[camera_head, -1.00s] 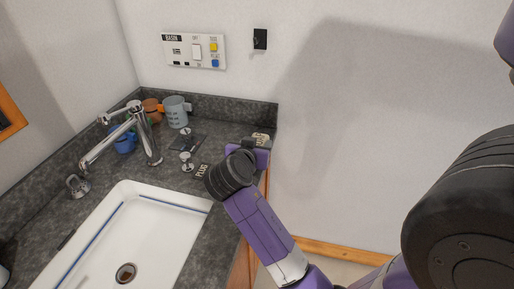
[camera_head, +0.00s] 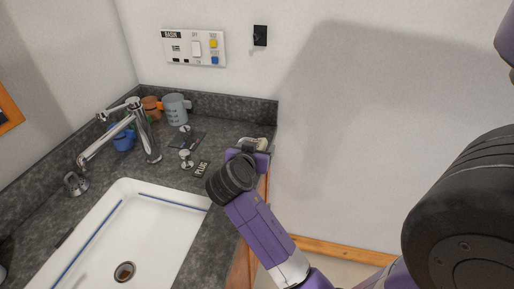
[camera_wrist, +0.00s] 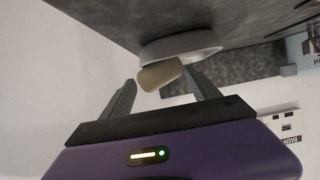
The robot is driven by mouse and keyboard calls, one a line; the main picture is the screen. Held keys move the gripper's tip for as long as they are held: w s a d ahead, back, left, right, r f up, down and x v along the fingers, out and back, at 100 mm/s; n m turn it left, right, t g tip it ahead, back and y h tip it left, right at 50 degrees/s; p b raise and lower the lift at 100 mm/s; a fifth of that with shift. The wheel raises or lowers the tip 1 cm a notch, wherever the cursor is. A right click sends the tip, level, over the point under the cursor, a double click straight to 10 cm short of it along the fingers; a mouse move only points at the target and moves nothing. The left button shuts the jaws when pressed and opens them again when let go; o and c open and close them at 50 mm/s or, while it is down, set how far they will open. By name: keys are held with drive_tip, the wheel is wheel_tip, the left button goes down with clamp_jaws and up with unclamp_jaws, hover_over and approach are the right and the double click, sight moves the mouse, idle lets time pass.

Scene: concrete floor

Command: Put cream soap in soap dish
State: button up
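The cream soap (camera_wrist: 160,75) is a small beige block. In the wrist view it shows tilted between my two fingers, overlapping the near rim of the white oval soap dish (camera_wrist: 183,46). Narrow gaps show between the soap and both fingers. My gripper (camera_wrist: 161,78) is open. Whether the soap rests in the dish or only against its rim, I cannot tell. In the head view, my gripper (camera_head: 248,148) is at the back right corner of the counter, and part of the pale dish (camera_head: 250,141) shows just behind it. The soap is not distinguishable there.
The dark counter (camera_head: 225,125) ends at the right beside my gripper, with the wall behind. A white sink (camera_head: 150,235), a chrome tap (camera_head: 145,135) and knobs stand left. Several mugs, including a grey one (camera_head: 175,109), stand at the back.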

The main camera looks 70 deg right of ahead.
drive_tip(key=shift+r, duration=0.15)
drive_tip(key=shift+a+r+p, duration=0.15)
drive_tip(key=shift+r+p, duration=0.5)
drive_tip(key=b+v, duration=0.1)
drive_tip(key=v, duration=1)
drive_tip(key=shift+a, duration=0.35)
